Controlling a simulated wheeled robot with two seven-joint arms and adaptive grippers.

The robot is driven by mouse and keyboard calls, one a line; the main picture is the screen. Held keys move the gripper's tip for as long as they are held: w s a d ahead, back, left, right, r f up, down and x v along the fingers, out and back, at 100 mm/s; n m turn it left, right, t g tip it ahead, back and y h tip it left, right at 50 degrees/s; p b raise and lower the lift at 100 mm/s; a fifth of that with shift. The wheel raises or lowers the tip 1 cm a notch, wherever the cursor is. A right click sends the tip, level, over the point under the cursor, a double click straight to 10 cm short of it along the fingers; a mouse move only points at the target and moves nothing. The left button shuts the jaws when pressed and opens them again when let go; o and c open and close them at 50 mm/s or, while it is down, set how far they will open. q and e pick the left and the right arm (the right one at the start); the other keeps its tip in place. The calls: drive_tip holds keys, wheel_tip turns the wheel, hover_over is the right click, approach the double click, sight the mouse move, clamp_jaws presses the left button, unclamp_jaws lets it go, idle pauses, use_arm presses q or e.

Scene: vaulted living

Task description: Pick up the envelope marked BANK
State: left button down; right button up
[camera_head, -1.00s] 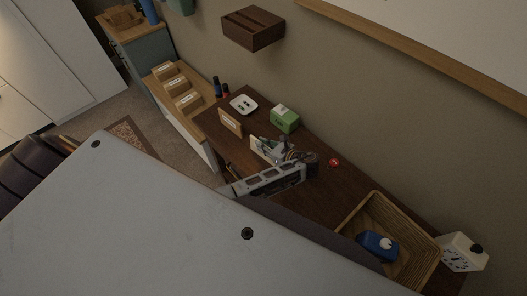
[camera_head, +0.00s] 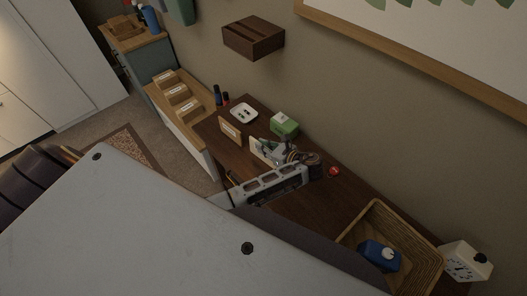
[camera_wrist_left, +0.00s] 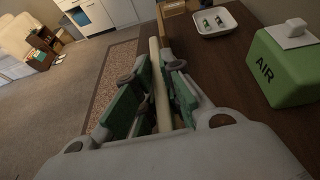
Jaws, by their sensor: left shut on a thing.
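My left gripper (camera_head: 277,155) is over the dark wooden desk (camera_head: 315,196). It also shows in the left wrist view (camera_wrist_left: 157,84), with its green-padded fingers shut on a thin, pale cream envelope seen edge-on (camera_wrist_left: 160,100). In the head view the envelope (camera_head: 258,151) shows as a pale panel to the left of the fingers, partly hidden by them. I cannot read any marking on it. A tan upright piece with a white label (camera_head: 230,130) stands on the desk just left of it; its label is too small to read. My right gripper is not in view.
A green box marked AIR (camera_wrist_left: 283,68) and a white dish (camera_head: 243,113) stand behind the gripper. Labelled wooden holders (camera_head: 179,95) stand at the left.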

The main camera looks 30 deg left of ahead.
use_arm(q)
drive_tip(key=shift+r, duration=2.7)
